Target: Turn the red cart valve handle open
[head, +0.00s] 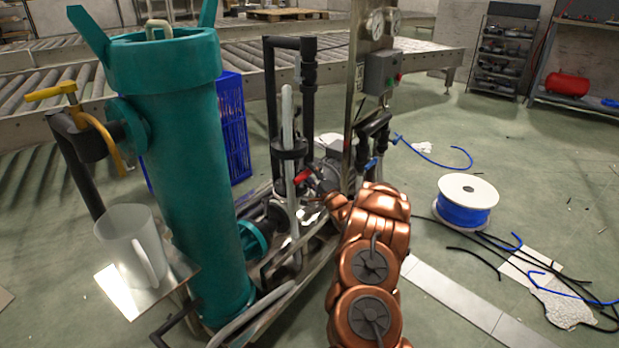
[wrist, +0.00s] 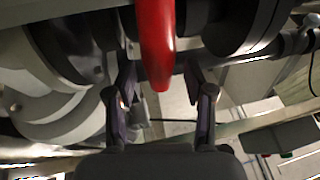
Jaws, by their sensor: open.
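The red valve handle (wrist: 157,45) hangs down from the top centre of the wrist view, its lower end between and just beyond my open fingers. My gripper (wrist: 160,88) has one finger to each side of the handle, with visible gaps; I cannot tell the exact depth between them. In the head view the red handle (head: 302,176) is a small piece on the cart, left of my copper arm's far end. My gripper itself is mostly hidden there behind my arm. Dark pipe fittings and a grey pump body (wrist: 60,80) surround the handle.
The cart carries a tall teal cylinder (head: 180,170), a yellow-handled valve (head: 50,92), and a control box (head: 381,72) on a post. A white jug (head: 130,244) stands on the cart's side plate. A blue hose spool (head: 466,212) and loose hoses lie on the floor to the right.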

